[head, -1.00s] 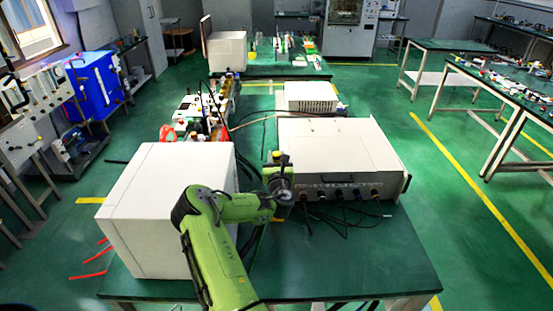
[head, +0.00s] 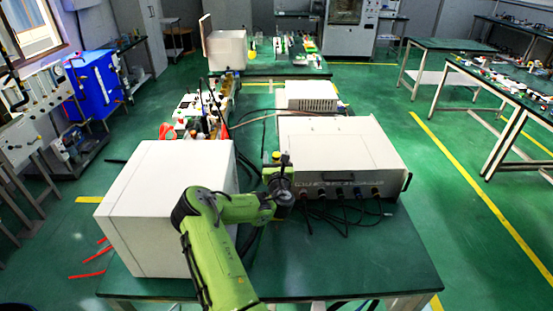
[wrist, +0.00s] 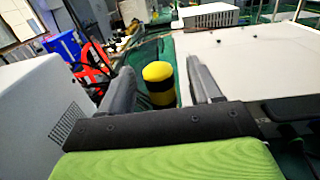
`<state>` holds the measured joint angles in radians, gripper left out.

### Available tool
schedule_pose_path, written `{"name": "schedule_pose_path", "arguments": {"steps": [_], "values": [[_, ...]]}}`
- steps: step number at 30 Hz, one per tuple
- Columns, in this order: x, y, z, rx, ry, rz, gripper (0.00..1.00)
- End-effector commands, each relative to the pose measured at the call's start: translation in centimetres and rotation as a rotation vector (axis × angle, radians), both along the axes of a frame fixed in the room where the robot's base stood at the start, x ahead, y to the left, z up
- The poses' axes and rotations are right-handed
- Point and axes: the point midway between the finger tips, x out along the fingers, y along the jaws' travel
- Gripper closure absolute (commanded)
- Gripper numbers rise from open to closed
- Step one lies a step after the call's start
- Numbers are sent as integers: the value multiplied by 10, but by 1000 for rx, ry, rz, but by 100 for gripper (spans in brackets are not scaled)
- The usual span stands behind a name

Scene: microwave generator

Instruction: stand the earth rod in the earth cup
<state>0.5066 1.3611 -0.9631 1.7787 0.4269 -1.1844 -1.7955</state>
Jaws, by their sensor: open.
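A yellow cylinder with a black band (wrist: 158,72) stands upright between the two grey fingers of my gripper (wrist: 157,82) in the wrist view. Green floor or table shows on both sides of it, so the fingers appear apart from it. I cannot tell whether it is the rod or the cup, and its lower part is hidden by my gripper. In the head view my gripper (head: 279,172) is at the front left corner of the low beige unit. The fingers are too small to make out there. No separate rod or cup can be made out.
A large white box (head: 165,205) stands left of my arm. The low beige unit (head: 340,145) with dark cables (head: 345,215) at its front is to the right. A smaller white unit (head: 308,95) lies behind. The front right of the green table (head: 370,265) is clear.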

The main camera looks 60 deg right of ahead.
Motion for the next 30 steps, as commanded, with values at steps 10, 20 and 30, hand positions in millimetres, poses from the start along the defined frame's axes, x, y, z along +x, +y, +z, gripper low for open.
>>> {"name": "schedule_pose_path", "arguments": {"steps": [10,20,30], "values": [[-16,27,-5,3,-2,-3,37],[-54,95,-10,3,-5,-1,37],[-77,137,-3,1,0,0,37]]}}
